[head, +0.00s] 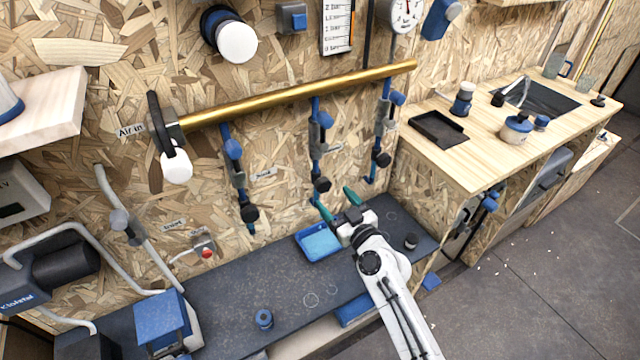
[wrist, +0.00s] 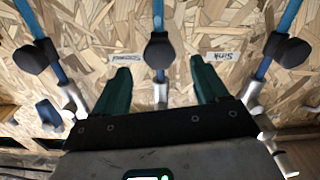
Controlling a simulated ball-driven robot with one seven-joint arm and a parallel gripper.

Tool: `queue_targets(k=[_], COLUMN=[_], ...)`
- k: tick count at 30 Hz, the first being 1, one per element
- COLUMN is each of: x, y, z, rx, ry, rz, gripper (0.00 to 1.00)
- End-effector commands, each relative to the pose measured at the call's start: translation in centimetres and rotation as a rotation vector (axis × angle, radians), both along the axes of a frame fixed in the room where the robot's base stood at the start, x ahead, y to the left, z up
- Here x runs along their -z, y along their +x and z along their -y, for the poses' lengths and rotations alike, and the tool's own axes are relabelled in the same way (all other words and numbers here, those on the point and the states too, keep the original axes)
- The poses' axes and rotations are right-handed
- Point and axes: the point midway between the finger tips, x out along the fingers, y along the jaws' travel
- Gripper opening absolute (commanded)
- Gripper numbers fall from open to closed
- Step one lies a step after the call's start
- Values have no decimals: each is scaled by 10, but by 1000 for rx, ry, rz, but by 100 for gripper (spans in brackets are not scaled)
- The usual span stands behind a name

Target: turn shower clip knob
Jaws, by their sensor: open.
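Three blue vertical pipes hang below a brass bar (head: 300,92), each with a dark knob: left (head: 249,212), middle (head: 321,185) and right (head: 382,159). The middle knob also shows in the wrist view (wrist: 159,50), with the other two at its sides. Small wall labels beside the pipes look inverted in the wrist view; one seems to read "Sink" (wrist: 215,57). I cannot tell for sure which knob is the shower one. My gripper (head: 331,194) is open and empty, its green fingers apart. In the wrist view the middle knob lies ahead, between the fingers (wrist: 160,65), apparently untouched.
A dark bench (head: 225,310) runs below the wall, with a blue tray (head: 318,242) near my gripper and a small blue cap (head: 264,318). A dark round piece (head: 411,241) stands right of my arm. A wooden counter (head: 470,165) is at the right.

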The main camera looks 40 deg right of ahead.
Motion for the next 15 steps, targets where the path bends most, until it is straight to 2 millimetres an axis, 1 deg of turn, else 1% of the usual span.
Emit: queue_targets(k=[1,6,10,15], x=[-4,-3,-1,-1], y=[11,38,54,64], z=[4,11,15,18], rx=[0,-1,-1,-1], ry=[0,-1,-1,-2], rz=[1,1,0,-1], gripper=[73,73,73,73])
